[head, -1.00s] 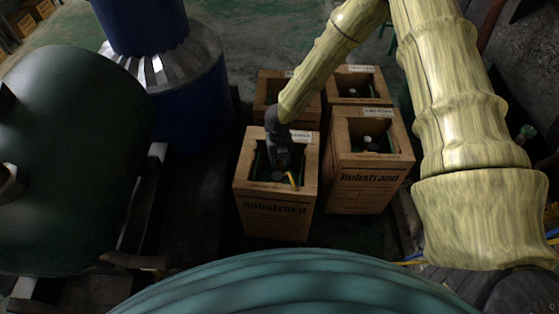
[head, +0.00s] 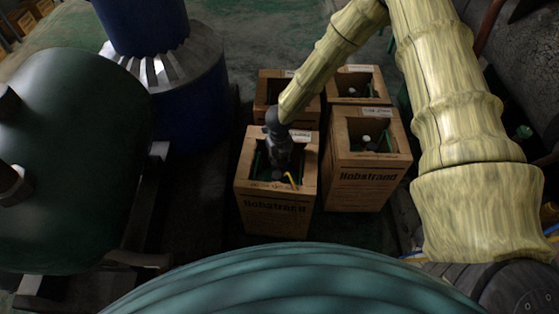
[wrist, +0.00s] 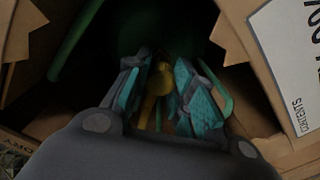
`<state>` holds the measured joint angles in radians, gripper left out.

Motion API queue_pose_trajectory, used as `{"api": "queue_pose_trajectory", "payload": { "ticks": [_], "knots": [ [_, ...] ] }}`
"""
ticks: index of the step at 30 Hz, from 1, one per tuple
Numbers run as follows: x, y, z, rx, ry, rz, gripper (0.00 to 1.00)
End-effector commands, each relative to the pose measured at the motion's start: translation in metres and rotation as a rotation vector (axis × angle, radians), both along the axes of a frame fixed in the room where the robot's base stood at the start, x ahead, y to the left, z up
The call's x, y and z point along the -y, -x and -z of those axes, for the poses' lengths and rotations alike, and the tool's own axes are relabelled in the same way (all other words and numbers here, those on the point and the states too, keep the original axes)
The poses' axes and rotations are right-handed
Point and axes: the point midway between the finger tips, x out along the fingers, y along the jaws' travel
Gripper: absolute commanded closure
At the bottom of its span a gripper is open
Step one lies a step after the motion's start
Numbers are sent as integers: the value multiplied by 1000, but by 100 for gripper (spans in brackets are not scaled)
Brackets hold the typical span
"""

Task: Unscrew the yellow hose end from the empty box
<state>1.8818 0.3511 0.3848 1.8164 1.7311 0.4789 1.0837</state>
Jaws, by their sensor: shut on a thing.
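The box (head: 272,208) at the front left is a brown open-topped carton with a black Hobstrand print. My gripper (head: 277,168) reaches down into its opening. In the wrist view my gripper (wrist: 160,95) has its teal-padded fingers on either side of the yellow hose end (wrist: 158,80), shut on it. A short piece of yellow hose (head: 291,181) shows beside the gripper in the head view. The fingertips and the fitting below are dark and partly hidden, so I cannot tell how the threads stand.
Another Hobstrand box (head: 368,185) stands close on the right, with two more boxes behind. A dark green tank (head: 75,170) and a blue cylinder (head: 185,105) stand to the left. The carton's cardboard flaps (wrist: 250,60) lie close around my gripper.

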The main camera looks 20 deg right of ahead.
Motion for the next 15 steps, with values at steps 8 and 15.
{"api": "queue_pose_trajectory", "payload": {
  "ticks": [8, 15],
  "knots": [
    [1, 0, -2, -1, 1, -81, 99],
    [1, 0, -2, -1, 1, -156, 99]
  ]
}}
